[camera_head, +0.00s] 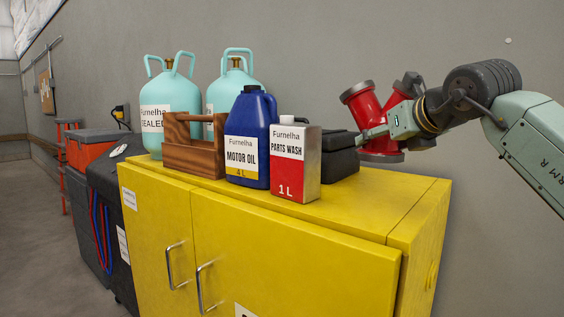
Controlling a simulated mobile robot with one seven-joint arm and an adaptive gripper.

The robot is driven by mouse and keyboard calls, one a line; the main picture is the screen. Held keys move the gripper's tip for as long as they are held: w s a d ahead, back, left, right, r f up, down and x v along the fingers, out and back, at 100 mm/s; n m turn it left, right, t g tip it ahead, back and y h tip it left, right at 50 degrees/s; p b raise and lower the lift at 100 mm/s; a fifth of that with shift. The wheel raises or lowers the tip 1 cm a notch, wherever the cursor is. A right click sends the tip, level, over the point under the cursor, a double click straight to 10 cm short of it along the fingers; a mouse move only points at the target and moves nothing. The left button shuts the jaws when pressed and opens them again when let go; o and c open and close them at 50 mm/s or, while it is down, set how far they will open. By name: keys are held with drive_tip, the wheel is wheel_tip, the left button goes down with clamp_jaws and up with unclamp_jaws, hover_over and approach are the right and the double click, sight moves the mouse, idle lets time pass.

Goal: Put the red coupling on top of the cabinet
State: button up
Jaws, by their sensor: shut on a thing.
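The red coupling (371,118) is a red pipe piece with dark flanged ends. It is at the right rear part of the yellow cabinet (411,204), tilted, its lower flange close to the cabinet top. I cannot tell whether that flange touches the top. My gripper (372,133) reaches in from the right and is shut on the coupling. Part of the coupling is hidden behind my gripper.
On the cabinet top stand a blue motor oil jug (251,138), a parts wash can (293,160), a wooden carrier (193,147), a black box (341,155) and two turquoise gas cylinders (168,95). The front right of the top is clear. A wall is behind.

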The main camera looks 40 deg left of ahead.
drive_tip(key=shift+s+f+p, duration=0.1)
drive_tip(key=shift+f+p, duration=0.75)
drive_tip(key=shift+f, duration=3.9)
drive_tip(key=o, duration=1.9)
drive_tip(key=shift+f, duration=0.2)
drive_tip(key=shift+o, duration=0.2)
drive_tip(key=shift+d, duration=0.1)
